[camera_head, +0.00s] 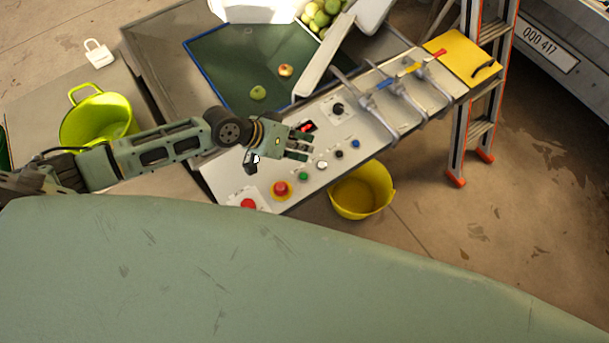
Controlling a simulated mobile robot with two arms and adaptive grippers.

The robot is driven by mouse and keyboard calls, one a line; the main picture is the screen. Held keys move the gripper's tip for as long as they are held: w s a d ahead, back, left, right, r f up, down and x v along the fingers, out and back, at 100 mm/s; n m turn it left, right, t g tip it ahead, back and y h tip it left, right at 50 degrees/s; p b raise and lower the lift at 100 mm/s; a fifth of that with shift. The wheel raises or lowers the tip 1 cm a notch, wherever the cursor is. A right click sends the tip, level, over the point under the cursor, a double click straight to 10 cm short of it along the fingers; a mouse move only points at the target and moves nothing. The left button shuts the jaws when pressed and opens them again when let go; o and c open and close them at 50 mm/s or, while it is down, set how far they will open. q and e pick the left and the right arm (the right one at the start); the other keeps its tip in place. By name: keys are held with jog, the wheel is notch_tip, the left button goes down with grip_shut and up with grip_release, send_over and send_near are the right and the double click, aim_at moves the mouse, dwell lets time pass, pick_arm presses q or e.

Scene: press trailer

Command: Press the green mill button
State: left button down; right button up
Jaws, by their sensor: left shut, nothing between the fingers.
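The green mill button (303,176) is a small round green button on the light grey control panel (330,135). It sits between a red emergency button on a yellow ring (281,188) and a white button (322,165). My left gripper (309,148) reaches in from the left over the panel. It is shut and empty, and shows just above the green button in the picture. I cannot tell its height over the panel. My right gripper is not in view.
Black (339,155) and blue (356,144) buttons, a red switch (249,203) and lever valves (397,89) share the panel. A yellow bucket (391,190) stands below, a lime tub (82,125) at left, a stepladder (462,140) at right. A green tray (222,75) holds apples.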

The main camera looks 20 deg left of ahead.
pick_arm(q)
notch_tip(320, 180, down, 3)
jog(key=b, duration=0.6)
send_over(304, 176)
jog(key=w, duration=0.2)
jog(key=f, duration=0.4)
jog(key=shift+a+f, duration=0.1)
jog(key=shift+a, duration=0.3)
jog(key=shift+f, duration=0.2)
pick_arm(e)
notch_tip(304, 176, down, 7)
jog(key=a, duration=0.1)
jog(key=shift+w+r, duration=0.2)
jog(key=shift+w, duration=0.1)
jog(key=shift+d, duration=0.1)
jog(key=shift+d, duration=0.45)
pick_arm(q)
jog(key=shift+f, duration=0.1)
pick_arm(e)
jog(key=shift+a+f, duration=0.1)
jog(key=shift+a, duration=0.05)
pick_arm(q)
jog(key=shift+f+b, duration=0.3)
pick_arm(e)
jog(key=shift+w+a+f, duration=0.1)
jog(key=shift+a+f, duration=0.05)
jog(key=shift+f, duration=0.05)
